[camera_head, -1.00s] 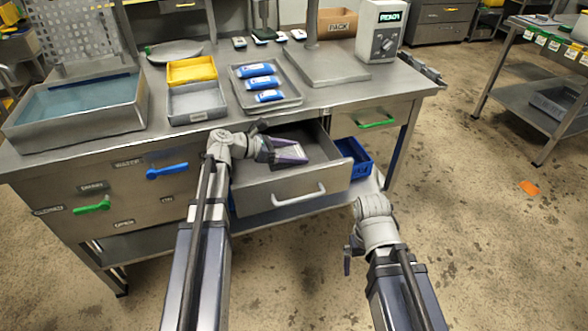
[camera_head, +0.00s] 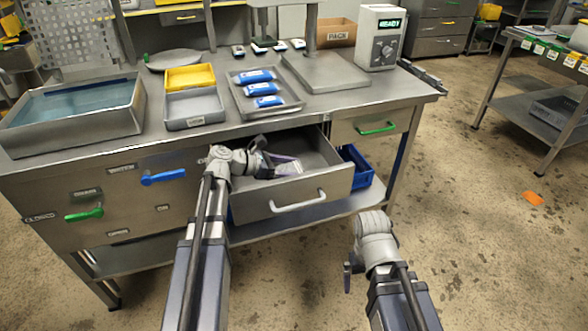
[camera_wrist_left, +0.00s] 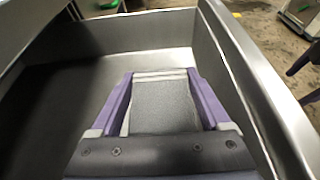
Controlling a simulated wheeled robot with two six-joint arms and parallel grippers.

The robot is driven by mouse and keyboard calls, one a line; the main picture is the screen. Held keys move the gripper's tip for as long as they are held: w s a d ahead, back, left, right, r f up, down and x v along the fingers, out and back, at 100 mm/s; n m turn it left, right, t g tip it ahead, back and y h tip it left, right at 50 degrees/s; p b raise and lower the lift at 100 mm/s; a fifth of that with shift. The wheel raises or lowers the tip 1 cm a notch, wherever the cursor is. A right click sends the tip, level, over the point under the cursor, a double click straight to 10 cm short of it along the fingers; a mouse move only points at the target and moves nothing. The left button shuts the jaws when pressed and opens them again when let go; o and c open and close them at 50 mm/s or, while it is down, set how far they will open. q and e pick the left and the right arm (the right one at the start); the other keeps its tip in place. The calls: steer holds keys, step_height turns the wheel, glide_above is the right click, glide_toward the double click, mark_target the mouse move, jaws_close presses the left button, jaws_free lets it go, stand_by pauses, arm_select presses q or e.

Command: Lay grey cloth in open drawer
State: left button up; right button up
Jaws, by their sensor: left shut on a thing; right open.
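The open drawer (camera_head: 258,207) sticks out of the front of the steel bench, with its handle facing me. My left gripper (camera_head: 296,167) reaches over its left side and points down into it. In the left wrist view the gripper's purple fingers (camera_wrist_left: 164,98) are shut on the grey cloth (camera_wrist_left: 163,106), which lies flat between them. The drawer's walls (camera_wrist_left: 225,50) surround the fingers there. I cannot tell whether the cloth touches the drawer floor.
A blue bin (camera_head: 358,167) stands on the lower shelf, right of the drawer. On the bench top are a water basin (camera_head: 75,131), a yellow tray (camera_head: 190,77), a grey tray (camera_head: 194,108) and a metal tray (camera_head: 265,107) with blue packs.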

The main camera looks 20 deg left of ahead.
arm_select(q)
steer(key=shift+f+b, duration=0.3)
steer(key=shift+f, duration=0.1)
steer(key=o, duration=1.2)
steer(key=shift+c, duration=0.2)
steer(key=shift+r, duration=0.1)
steer(key=shift+r+p, duration=0.25)
steer(key=shift+p, duration=0.1)
steer(key=shift+s+a+r+p, duration=0.35)
steer(key=shift+a+r+p, duration=0.15)
steer(key=shift+r+p, duration=0.3)
steer(key=p+v, duration=0.3)
steer(key=v, duration=0.7)
steer(key=shift+s+a+p, duration=0.25)
steer(key=shift+p, duration=0.05)
steer(key=shift+f, duration=0.15)
